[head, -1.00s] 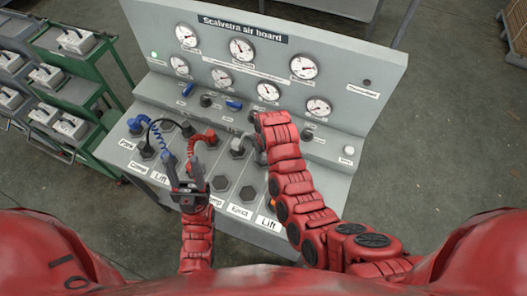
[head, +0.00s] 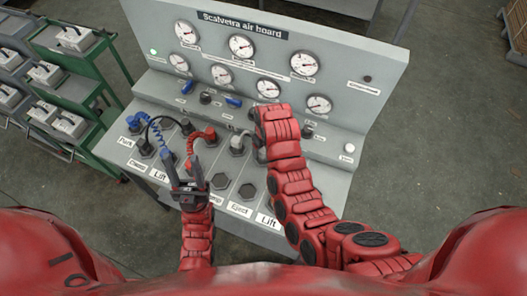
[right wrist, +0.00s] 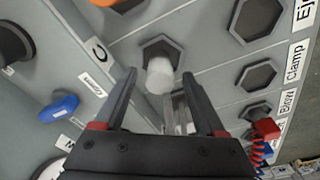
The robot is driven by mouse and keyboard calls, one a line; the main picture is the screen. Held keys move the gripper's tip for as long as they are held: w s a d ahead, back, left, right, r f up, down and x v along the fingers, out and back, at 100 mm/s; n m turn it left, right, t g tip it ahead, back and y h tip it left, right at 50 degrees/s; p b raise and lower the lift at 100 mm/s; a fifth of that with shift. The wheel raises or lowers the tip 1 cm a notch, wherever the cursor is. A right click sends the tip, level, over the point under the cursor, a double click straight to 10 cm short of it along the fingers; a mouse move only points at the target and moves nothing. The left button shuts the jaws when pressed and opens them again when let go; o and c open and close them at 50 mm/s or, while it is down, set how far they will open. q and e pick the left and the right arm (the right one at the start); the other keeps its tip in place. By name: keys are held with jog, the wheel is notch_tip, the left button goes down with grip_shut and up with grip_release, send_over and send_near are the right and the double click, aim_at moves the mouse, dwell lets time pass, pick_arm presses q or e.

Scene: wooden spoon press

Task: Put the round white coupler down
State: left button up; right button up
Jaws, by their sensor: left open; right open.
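The round white coupler (right wrist: 160,76) is at a dark hexagonal socket (right wrist: 158,50) in the right wrist view. Its white end overlaps the socket's lower part; I cannot tell how deep it sits. My right gripper (right wrist: 159,88) is open, with one finger on each side of the coupler and gaps between. In the head view my right arm hides most of this spot, and a pale grey hose piece (head: 240,137) shows beside it. My left gripper (head: 184,168) is open over the front of the board, near the blue and red coiled hoses.
The air board (head: 330,62) carries several gauges, with labelled hexagonal sockets on its sloping front. A blue coiled hose (head: 142,121), a black hose (head: 150,128) and a red coiled hose (head: 193,140) are at its left. A green trolley (head: 85,85) stands further left.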

aim_at(264, 150)
notch_tip(264, 150, up, 4)
jog(key=shift+s+d+f, duration=0.1)
jog(key=shift+s, duration=0.05)
notch_tip(264, 150, up, 6)
jog(key=p, duration=0.5)
jog(key=shift+s+d, duration=0.25)
jog(key=shift+s, duration=0.15)
